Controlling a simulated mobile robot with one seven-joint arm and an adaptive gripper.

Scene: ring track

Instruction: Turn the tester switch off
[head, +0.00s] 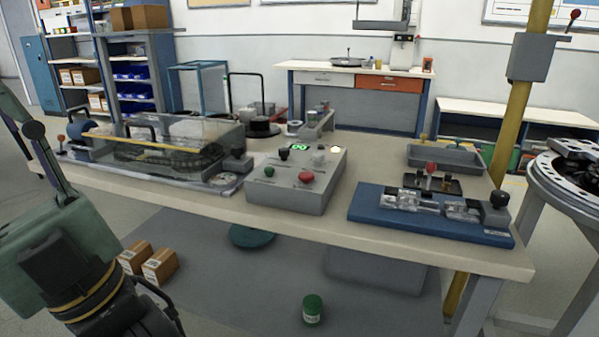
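The tester looks to be the grey sloped control box (290,196) at the middle of the workbench. It has a lit green display (299,147), a glowing pale lamp (335,149), a green button (269,171), a red button (306,177) and small dark controls between them. Which of these is the switch, and its position, is too small to tell. My arm shows at the lower left, short of the bench's front edge and apart from the box. My gripper's fingers are outside the picture.
The workbench (330,228) also carries a clear-covered fixture (165,143) left of the box and a blue fixture board (420,222) to its right. A grey tray (445,158) lies behind the board. A yellow post (512,125) stands at right. Cartons (160,266) sit on the floor below.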

